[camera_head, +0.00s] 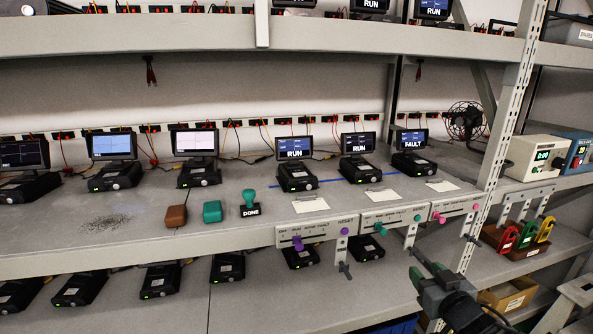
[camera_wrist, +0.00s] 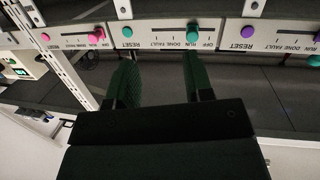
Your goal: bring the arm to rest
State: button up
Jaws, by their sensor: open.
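My gripper (camera_head: 417,263) is at the lower right in the head view, in front of the shelf's front edge. It sits just below the control strips with the teal (camera_head: 380,229) and pink (camera_head: 441,218) slider knobs. In the wrist view my gripper (camera_wrist: 160,76) has its two dark green fingers apart with nothing between them. The teal knob (camera_wrist: 192,35) shows by the tip of the right finger in that view. I cannot tell whether the finger touches it.
A green DONE stamp (camera_head: 249,204) stands on the shelf. A perforated upright post (camera_head: 507,110) rises right of my gripper. Coloured padlocks (camera_head: 526,235) sit in a bin beyond.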

jog(key=s+d+f+m+g+h+p, duration=0.2)
jog(key=s+d+f+m+g+h, duration=0.3)
jog(key=g, duration=0.5)
jog(key=s+a+r+n+g+y+p, duration=0.1)
jog(key=s+a+r+n+y, duration=0.1)
jog(key=a, duration=0.8)
jog(key=s+a+r+n+g+y+p, duration=0.1)
jog(key=s+a+r+g+y+p, duration=0.1)
jog(key=a, duration=0.8)
jog(key=shift+s+a+r+n, duration=0.4)
jog(key=shift+s+r, duration=0.1)
jog(key=shift+s, duration=0.5)
